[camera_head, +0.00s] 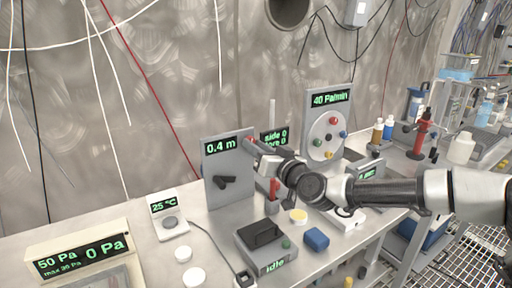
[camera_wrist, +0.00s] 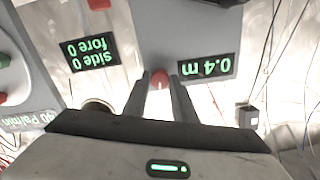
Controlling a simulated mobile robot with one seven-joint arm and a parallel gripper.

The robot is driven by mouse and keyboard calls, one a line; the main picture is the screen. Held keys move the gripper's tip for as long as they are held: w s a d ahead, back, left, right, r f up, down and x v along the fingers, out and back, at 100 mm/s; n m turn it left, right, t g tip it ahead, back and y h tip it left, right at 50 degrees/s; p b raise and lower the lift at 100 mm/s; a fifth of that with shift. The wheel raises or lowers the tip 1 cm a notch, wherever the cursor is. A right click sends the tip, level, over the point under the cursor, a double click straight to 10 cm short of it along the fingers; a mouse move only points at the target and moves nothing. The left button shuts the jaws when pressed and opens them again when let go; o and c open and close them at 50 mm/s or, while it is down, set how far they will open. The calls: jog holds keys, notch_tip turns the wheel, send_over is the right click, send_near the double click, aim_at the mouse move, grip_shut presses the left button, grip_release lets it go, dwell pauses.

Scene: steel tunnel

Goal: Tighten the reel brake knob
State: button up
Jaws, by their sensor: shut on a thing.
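A grey upright panel (camera_head: 217,170) with a "0.4 m" display stands on the bench and carries a black crank handle (camera_head: 226,182). A red knob sits at its upper right, and in the upside-down wrist view the red knob (camera_wrist: 160,78) shows beside the display (camera_wrist: 206,67). My gripper (camera_head: 254,147) reaches in from the right at the panel's upper right edge. In the wrist view its two fingers (camera_wrist: 160,88) are shut on the red knob, one on each side. My gripper hides most of the knob in the head view.
A "side 0 fore 0" display (camera_head: 273,137) stands just behind my gripper. A "40 Pa/min" panel (camera_head: 327,125) with coloured knobs is to the right. Below my arm are a black-topped "idle" box (camera_head: 262,245), a blue block (camera_head: 316,239) and a yellow-topped disc (camera_head: 298,216).

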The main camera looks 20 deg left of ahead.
jog(key=shift+r+m+p, duration=0.15)
jog(key=shift+m+p, duration=1.2)
jog(key=shift+m, duration=15.95)
jog(key=o, duration=1)
jog(key=shift+o, duration=0.2)
